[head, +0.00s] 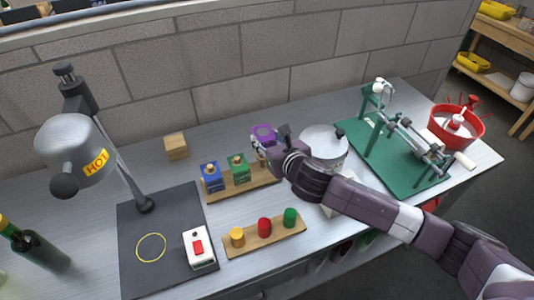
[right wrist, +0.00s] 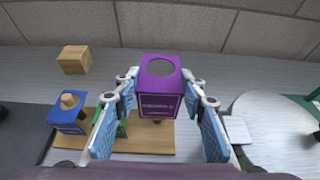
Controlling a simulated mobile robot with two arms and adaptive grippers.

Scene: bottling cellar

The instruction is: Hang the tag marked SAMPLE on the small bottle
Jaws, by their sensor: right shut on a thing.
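A dark green bottle (head: 38,250) stands at the far left. I cannot make out a tag marked SAMPLE or a bottle that is clearly the small one. My left gripper is out of view.
A front board (head: 250,242) holds yellow, red and green pieces. A lamp marked HOT (head: 75,150) overhangs the black mat (head: 135,270). A metal pot (head: 324,146) and green-based rig (head: 350,130) stand right.

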